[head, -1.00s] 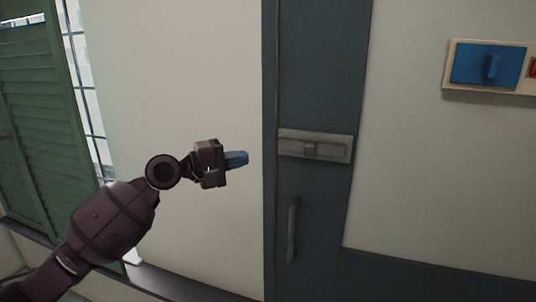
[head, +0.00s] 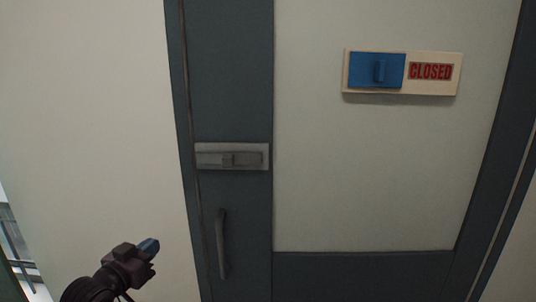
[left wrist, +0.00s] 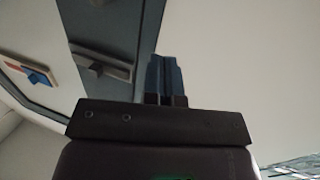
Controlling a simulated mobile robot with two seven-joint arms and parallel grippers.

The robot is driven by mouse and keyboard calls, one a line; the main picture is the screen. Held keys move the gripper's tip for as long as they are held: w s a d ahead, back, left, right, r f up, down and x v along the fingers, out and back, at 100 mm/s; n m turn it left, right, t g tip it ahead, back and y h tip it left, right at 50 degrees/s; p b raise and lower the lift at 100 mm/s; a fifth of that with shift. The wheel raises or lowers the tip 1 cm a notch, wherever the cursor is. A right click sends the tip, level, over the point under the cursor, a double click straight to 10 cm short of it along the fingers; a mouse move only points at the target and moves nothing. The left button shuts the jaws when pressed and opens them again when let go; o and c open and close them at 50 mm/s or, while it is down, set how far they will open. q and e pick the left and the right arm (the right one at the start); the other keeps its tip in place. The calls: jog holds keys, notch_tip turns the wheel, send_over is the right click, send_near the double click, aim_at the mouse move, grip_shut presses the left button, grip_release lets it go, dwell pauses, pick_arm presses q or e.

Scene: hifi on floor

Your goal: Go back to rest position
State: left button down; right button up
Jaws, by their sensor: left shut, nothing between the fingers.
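My left gripper (head: 149,246) is at the lower left of the head view, in front of the pale wall and apart from the door. Its blue fingers are together with nothing between them. It also shows in the left wrist view (left wrist: 165,75), with the fingers side by side. My right gripper is in neither view.
A dark door frame holds a grey latch (head: 232,157) and a vertical handle (head: 222,245). A blue slider (head: 377,71) on a cream plate with a red CLOSED sign (head: 431,71) is on the pale door panel (head: 370,180). The space before the panel is clear.

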pick_arm(q)
jog(key=s+f+n+g+y, duration=0.2)
jog(key=s+f+g+y, duration=0.2)
jog(key=s+f, duration=2.2)
jog(key=shift+s+a+f+g+y, duration=0.2)
jog(key=shift+s+f+g+y, duration=0.15)
jog(key=shift+s+y, duration=0.35)
jog(key=shift+w, duration=0.1)
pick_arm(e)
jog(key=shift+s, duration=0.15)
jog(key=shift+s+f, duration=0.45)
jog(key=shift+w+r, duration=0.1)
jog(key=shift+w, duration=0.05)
